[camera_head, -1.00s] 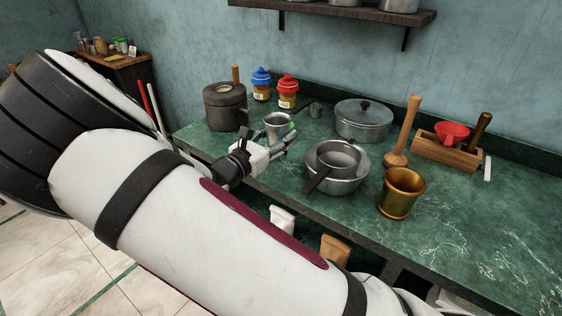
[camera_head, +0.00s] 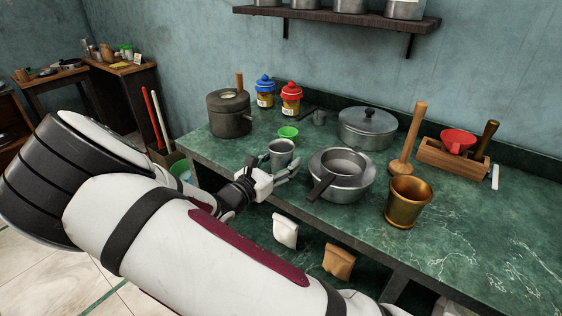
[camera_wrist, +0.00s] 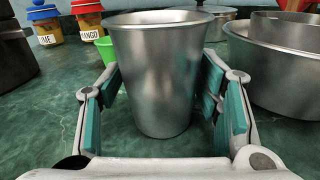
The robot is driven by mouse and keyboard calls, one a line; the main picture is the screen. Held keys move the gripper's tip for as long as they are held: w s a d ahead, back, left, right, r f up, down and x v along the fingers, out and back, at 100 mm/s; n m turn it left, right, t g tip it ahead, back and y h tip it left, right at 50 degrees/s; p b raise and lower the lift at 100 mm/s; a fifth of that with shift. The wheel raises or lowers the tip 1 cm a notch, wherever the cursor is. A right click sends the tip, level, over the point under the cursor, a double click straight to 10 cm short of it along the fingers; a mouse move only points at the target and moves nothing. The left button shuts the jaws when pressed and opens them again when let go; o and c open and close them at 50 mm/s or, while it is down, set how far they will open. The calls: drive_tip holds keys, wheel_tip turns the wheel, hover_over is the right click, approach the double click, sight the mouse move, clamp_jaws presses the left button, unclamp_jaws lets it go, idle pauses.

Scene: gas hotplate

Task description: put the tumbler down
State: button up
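The tumbler (camera_head: 281,154) is a plain grey metal cup, upright at the front edge of the green counter, left of the wide pan. It fills the middle of the wrist view (camera_wrist: 158,75). My gripper (camera_head: 284,173) reaches it from the front, with one finger on each side of its wall. The teal pads (camera_wrist: 160,92) lie close against it, and the gripper looks shut on it. The tumbler's base is at or very near the counter top; I cannot tell whether it bears on it.
A small green cup (camera_head: 288,132) stands just behind the tumbler. A wide pan (camera_head: 345,185) with a smaller pot inside is close on the right. A dark lidded pot (camera_head: 229,115) stands to the left, and blue- and red-lidded jars (camera_head: 290,100) are behind. The counter (camera_head: 470,240) is clear at right front.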

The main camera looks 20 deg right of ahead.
drive_tip(key=shift+r, duration=0.1)
drive_tip(key=shift+s+a+r, duration=0.1)
drive_tip(key=shift+a, duration=0.05)
drive_tip(key=p+v, duration=0.1)
drive_tip(key=v, duration=1)
drive_tip(key=shift+s+a, duration=0.2)
drive_tip(key=shift+a, duration=0.1)
